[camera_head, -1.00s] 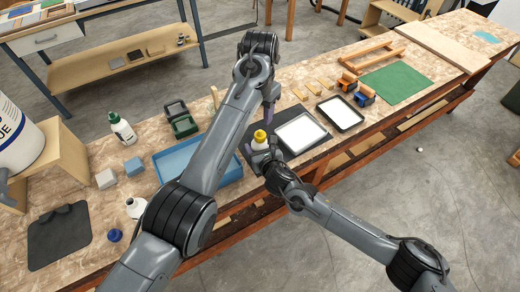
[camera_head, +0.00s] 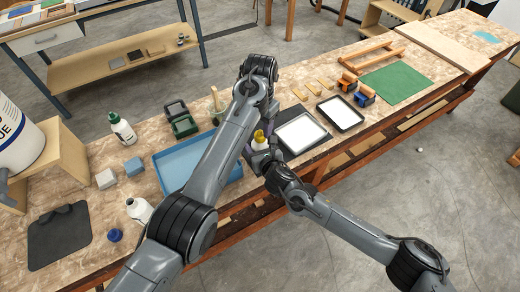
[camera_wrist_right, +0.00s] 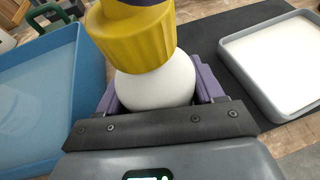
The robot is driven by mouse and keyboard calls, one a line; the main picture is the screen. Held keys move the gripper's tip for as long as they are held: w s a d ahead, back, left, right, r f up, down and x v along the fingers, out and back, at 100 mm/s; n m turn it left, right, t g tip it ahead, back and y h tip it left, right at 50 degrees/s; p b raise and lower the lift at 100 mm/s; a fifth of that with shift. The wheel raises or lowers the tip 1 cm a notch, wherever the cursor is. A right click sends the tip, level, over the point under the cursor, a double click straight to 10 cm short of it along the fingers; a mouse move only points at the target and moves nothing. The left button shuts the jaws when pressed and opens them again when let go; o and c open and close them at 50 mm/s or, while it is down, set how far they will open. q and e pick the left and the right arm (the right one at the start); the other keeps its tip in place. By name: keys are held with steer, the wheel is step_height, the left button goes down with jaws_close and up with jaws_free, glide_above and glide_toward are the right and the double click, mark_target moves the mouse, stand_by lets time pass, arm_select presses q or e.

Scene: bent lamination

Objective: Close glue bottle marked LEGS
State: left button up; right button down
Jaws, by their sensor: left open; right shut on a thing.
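A white glue bottle with a yellow cap (camera_head: 259,137) stands near the dark mat, held by my right gripper (camera_head: 264,155). In the right wrist view, my right gripper's purple fingers (camera_wrist_right: 155,95) are shut around the white body (camera_wrist_right: 155,83), below the yellow cap (camera_wrist_right: 134,38). No LEGS marking is readable. My left gripper (camera_head: 266,124) is open, close above the cap; its arm partly hides it. A dark purple part at the wrist view's top edge, over the cap, looks like a left finger; contact cannot be told.
A blue tray (camera_head: 165,160) lies left of the bottle; a grey tray with a white surface (camera_head: 300,134) lies right. White bottles (camera_head: 122,130) (camera_head: 139,209), a blue cap (camera_head: 115,235) and small blocks (camera_head: 106,180) are further left.

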mark_target(260, 131)
arm_select(q)
steer(key=shift+f, duration=1.7)
